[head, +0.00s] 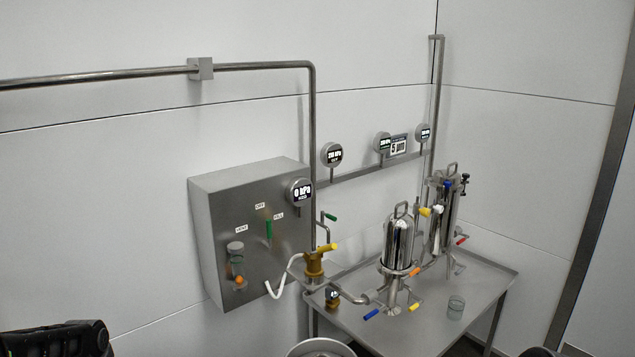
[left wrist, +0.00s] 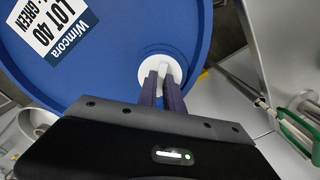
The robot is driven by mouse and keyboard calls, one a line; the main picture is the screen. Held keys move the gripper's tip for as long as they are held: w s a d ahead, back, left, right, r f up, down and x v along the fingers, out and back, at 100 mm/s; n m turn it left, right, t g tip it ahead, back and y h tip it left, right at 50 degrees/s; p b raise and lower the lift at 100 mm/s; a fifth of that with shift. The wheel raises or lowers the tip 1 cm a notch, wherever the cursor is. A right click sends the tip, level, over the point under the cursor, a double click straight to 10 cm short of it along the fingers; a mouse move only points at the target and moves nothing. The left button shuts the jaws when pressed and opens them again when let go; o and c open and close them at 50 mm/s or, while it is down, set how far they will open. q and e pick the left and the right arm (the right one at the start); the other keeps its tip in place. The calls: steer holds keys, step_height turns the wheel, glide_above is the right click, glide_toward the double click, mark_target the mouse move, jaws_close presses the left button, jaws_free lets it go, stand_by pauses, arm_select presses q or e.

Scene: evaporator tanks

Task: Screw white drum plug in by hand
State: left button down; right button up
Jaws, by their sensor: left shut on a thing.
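In the left wrist view, the white drum plug (left wrist: 164,66) sits at the top of a blue drum (left wrist: 107,50), near the drum's right edge. My left gripper (left wrist: 164,78) is shut on the raised bar across the plug. The plug lies flat in its opening; I cannot tell how deep its thread sits. A white label reading "Wimcora" and "LOT 40" (left wrist: 58,26) is on the drum top. The drum, the plug and both gripper tips are out of the head view, where only dark parts of my arms show at the bottom.
A round steel vessel rim (head: 320,346) shows at the bottom. A green-handled part (left wrist: 298,135) is right of the drum.

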stand_by(0.4)
arm_select(q)
steer(key=shift+r+m+p, duration=0.1)
steer(key=shift+m+p, duration=0.25)
steer(key=shift+m, duration=1.35)
steer(key=shift+m+p, duration=0.45)
steer(key=shift+m, duration=1.25)
steer(key=shift+p, duration=0.3)
